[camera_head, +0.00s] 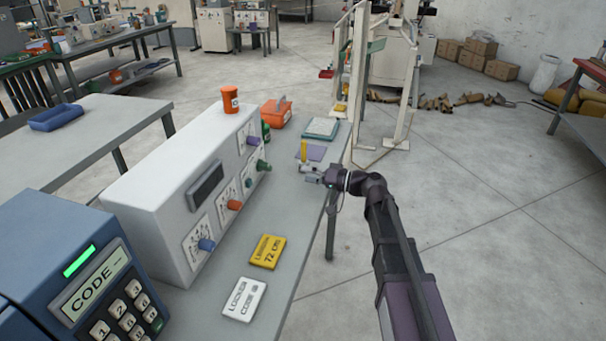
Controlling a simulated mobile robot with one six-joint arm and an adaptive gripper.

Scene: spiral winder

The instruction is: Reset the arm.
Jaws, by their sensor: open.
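My arm comes in from the lower right, and its end, my gripper (309,174), is over the right edge of the grey bench (226,262). The gripper is small in view and points left toward the white control box (165,172). It is open and I see nothing held in it. A small yellow upright object (304,151) and a flat purple piece (316,153) are just behind it. I cannot tell whether the gripper touches either one.
The control box has blue, orange, green and purple knobs. A blue keypad unit (62,262) stands front left. A yellow card (268,251) and a white card (244,299) lie on the bench. A pale frame (408,90) stands behind.

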